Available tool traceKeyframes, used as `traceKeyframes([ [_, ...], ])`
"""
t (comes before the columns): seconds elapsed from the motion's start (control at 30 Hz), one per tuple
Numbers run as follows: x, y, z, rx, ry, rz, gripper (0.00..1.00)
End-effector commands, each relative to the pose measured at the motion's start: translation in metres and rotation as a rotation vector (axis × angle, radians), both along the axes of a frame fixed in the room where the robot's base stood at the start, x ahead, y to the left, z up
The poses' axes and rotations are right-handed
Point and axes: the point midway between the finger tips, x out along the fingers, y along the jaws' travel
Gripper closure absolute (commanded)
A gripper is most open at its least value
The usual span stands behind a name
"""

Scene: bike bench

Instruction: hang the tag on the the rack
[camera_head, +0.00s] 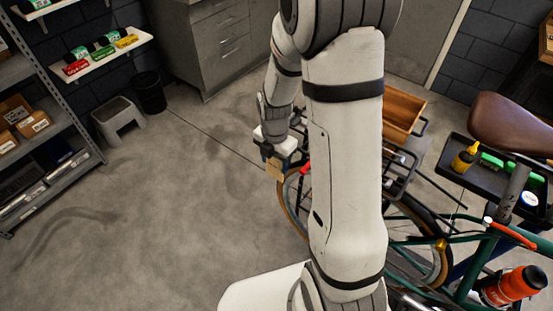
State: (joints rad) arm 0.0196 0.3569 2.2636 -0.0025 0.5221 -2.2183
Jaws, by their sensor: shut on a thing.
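My gripper (268,152) is left of the middle of the view, out past my own arm, and points down and to the left. It is shut on a small tan tag (274,167), which hangs below the fingers. The rack (397,160) is a dark metal frame over the bicycle's wheel, partly hidden behind my arm. A wooden crate (402,112) is at the rack's far end. The tag is left of the rack, close to the wheel's tyre (290,212) in the picture; I cannot tell whether they touch.
A black tray (480,180) with bottles stands at right beside the brown saddle (505,122). An orange bottle (512,286) is on the bike frame at lower right. Shelves (50,140), a grey stool (118,117) and a black bin (150,92) line the left. The floor at left is clear.

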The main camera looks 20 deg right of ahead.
Motion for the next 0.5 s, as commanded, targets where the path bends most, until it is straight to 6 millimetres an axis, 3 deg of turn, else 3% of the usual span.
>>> traceKeyframes([
  [0.17, -0.0001, -0.0002, 0.0, 0.0, 0.0, -0.001, 0.66],
  [0.2, -0.0001, -0.0002, 0.0, 0.0, 0.0, -0.001, 0.44],
  [0.5, -0.0001, -0.0005, 0.0, 0.0, 0.0, -0.001, 0.19],
])
